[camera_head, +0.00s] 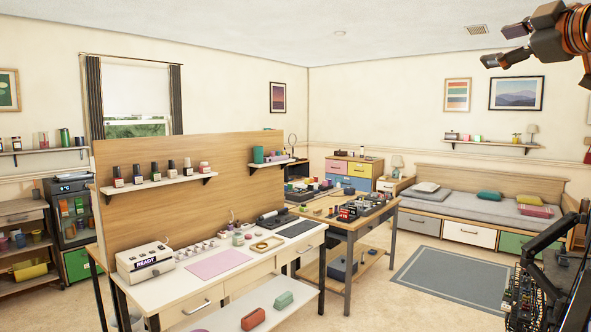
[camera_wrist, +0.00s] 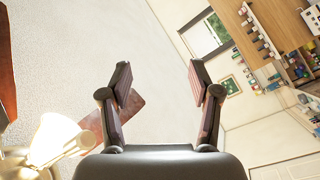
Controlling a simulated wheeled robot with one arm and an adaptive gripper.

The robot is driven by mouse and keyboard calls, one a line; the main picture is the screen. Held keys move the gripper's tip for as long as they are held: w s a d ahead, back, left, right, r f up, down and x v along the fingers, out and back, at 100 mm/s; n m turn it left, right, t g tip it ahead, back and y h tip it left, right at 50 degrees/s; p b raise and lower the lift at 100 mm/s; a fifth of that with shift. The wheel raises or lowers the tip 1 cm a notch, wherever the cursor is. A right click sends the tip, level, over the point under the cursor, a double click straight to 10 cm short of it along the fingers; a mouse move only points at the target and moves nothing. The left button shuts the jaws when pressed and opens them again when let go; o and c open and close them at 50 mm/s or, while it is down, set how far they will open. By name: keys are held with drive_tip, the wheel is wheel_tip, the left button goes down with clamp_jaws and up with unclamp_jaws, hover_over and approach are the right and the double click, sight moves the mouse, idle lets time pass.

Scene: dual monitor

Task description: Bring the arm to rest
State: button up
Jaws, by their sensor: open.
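My gripper (camera_head: 497,46) is raised high at the top right of the head view, in front of the wall and apart from the furniture. Its two fingers point left and are spread. In the wrist view my gripper (camera_wrist: 160,72) is open, with nothing between its fingers. Behind the fingers are the pale ceiling and wall. Part of my arm is cut off by the right edge of the head view.
A white desk (camera_head: 155,297) holds a device reading "READY" (camera_head: 145,261) and a pink mat (camera_head: 220,263). A wooden panel (camera_head: 230,160) stands behind it. A bed (camera_head: 460,206) is at the back right. Open floor with a grey rug (camera_head: 450,280) lies before it.

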drive_tip(key=w+a+f+m+g+y, duration=0.1)
drive_tip(key=w+a+f+m+g, duration=0.15)
drive_tip(key=a+f, duration=0.4)
drive_tip(key=w+a+f+m+g, duration=0.2)
drive_tip(key=a+f+g, duration=0.2)
drive_tip(key=f, duration=0.6)
drive_tip(key=s+a+f+m+g, duration=0.2)
drive_tip(key=s+a+f, duration=0.15)
drive_tip(key=f, duration=0.55)
drive_tip(key=s+a+f+m+g, duration=0.1)
drive_tip(key=s+a+f+g, duration=0.3)
drive_tip(key=f, duration=0.5)
drive_tip(key=s+a+f+m+g+h+p, duration=0.1)
drive_tip(key=s+f+m+g+h, duration=0.3)
drive_tip(key=s+f, duration=2.4)
drive_tip(key=s+g, duration=0.3)
drive_tip(key=shift+a+f+m+p, duration=0.2)
drive_tip(key=shift+a+m+p, duration=0.15)
